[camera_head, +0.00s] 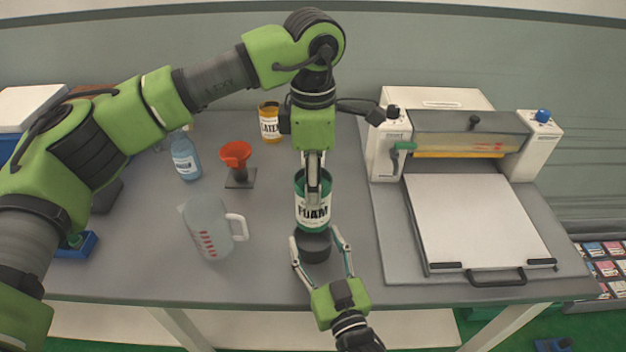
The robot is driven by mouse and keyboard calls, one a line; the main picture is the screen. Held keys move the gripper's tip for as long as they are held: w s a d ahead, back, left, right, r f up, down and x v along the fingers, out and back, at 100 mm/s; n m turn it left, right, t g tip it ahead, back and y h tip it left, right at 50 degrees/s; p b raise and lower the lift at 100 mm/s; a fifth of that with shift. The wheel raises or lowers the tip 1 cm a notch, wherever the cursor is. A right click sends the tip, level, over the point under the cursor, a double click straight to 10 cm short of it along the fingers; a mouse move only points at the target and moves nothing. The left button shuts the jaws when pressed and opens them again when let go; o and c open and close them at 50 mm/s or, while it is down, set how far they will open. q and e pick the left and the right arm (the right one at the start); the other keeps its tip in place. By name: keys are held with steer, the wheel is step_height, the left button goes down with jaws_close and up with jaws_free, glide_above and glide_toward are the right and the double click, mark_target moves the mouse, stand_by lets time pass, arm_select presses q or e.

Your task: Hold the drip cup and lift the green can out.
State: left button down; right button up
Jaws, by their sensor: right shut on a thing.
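The green can (301,212), labelled FOAM, is upright at the centre of the table. Its lower end meets the top of the black drip cup (315,249); how deep it sits in the cup is hidden. My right gripper (314,236) reaches in from the front edge and is shut on the drip cup, one finger on each side. My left gripper (314,200) points down at the can from above, its fingers close together and overlapping the can's upper part and label. Whether they grip the can is unclear.
A clear measuring jug (207,230), a blue bottle (185,157), a red funnel on a stand (236,153) and an amber LATEX jar (269,127) stand left of the can. A white press-like machine (475,215) fills the right side. Grey table (160,270) is bare at front left.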

steer(key=shift+r, duration=0.1)
steer(key=o, duration=1.4)
steer(key=shift+o, duration=0.2)
steer(key=shift+s+d, duration=0.15)
steer(key=shift+s, duration=0.3)
steer(key=v, duration=1.1)
